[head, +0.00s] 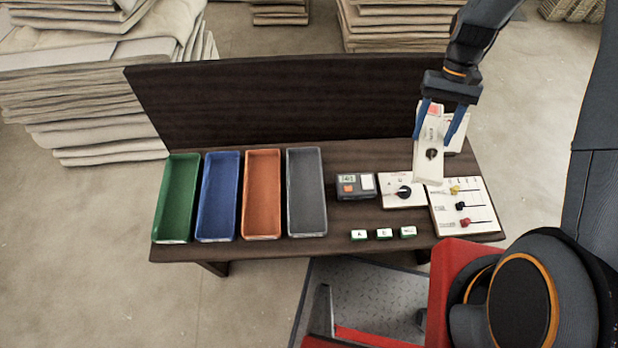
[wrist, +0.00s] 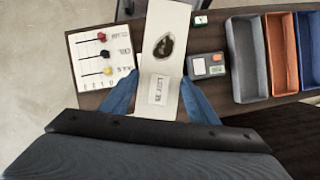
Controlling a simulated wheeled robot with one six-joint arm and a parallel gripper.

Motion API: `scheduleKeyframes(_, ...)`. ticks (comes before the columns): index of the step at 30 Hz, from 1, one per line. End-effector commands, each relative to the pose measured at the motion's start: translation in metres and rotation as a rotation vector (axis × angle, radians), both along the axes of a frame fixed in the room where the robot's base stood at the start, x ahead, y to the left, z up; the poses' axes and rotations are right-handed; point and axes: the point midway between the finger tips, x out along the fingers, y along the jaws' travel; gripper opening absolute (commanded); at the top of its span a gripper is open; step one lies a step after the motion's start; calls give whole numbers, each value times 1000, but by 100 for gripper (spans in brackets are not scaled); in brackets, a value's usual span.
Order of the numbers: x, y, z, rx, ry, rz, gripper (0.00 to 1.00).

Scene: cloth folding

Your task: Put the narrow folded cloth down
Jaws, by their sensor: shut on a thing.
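The narrow folded cloth (head: 428,172) is a pale strip with a dark round mark and a small printed label. My gripper (head: 436,142) is shut on it, with one blue finger at each long side. It hangs at the right end of the dark table, over or in front of the control panels; its exact height is hard to tell. In the wrist view the cloth (wrist: 168,20) runs away from my gripper (wrist: 160,88), between the blue fingers, and hides part of the table behind it.
Green (head: 177,198), blue (head: 218,197), orange (head: 262,195) and grey (head: 307,193) trays stand empty at left. A grey device (head: 355,187), dial panel (head: 391,200), slider panel (head: 480,210) and small labelled blocks (head: 384,233) crowd the right. A tall dark backboard (head: 270,95) stands behind.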

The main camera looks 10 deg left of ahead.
Motion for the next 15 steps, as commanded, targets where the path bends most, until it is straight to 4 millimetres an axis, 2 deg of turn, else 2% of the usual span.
scheduleKeyframes(5, 2, 50, -20, -1, -3, 44, 29)
scheduleKeyframes(7, 0, 76, -28, -1, -6, 65, 29)
scheduleKeyframes(15, -24, 173, -57, -3, -7, 147, 29)
